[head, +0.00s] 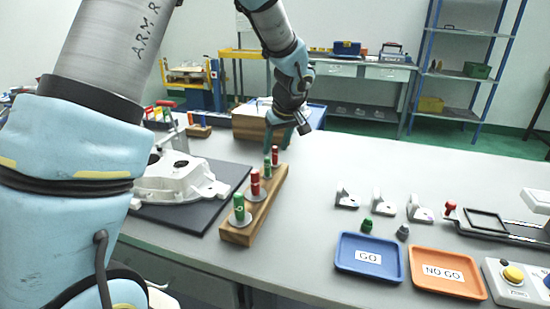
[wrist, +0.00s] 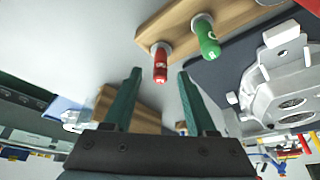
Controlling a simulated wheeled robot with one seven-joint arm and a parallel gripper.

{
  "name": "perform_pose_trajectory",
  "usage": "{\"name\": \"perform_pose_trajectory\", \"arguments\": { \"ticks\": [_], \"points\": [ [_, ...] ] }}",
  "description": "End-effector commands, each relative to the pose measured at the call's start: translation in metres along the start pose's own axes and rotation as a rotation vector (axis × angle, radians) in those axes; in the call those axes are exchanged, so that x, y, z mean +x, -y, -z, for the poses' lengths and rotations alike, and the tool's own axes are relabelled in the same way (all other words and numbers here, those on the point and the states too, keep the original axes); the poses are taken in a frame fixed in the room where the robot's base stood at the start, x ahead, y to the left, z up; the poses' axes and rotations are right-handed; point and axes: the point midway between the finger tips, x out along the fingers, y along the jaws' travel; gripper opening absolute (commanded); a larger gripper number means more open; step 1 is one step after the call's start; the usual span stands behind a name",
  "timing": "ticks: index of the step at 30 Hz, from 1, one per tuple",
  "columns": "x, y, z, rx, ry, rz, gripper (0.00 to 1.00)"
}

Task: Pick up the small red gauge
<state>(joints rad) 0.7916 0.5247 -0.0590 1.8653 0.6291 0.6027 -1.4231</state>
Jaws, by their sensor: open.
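The small red gauge (head: 275,156) stands upright at the far end of a wooden rack (head: 232,235). In the wrist view the red gauge (wrist: 160,66) shows in line with the gap between my fingertips, at or just beyond them. My gripper (head: 284,138) is open and empty, close to that far end; its two green fingers (wrist: 159,73) also show in the wrist view. A small green gauge (head: 267,168) stands beside the red one and shows in the wrist view (wrist: 207,40). A larger red gauge (head: 255,183) and a larger green gauge (head: 239,207) stand nearer in the rack.
A pale casting (head: 180,182) on a dark mat (head: 190,215) lies left of the rack. A wooden box (head: 250,123) stands behind it. A blue GO tray (head: 369,273) and an orange NO GO tray (head: 447,290) lie at right.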

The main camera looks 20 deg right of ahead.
Motion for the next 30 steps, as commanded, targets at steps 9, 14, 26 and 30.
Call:
{"name": "perform_pose_trajectory", "arguments": {
  "ticks": [9,14,26,30],
  "points": [
    [0.019,0.0,0.0,0.0,-0.001,-0.002,0.57],
    [0.019,0.0,0.0,0.0,-0.001,-0.001,0.51],
    [0.019,0.0,0.0,0.0,-0.001,-0.001,0.06],
    [0.018,0.0,0.0,0.0,-0.001,-0.001,0.0]
  ]
}}
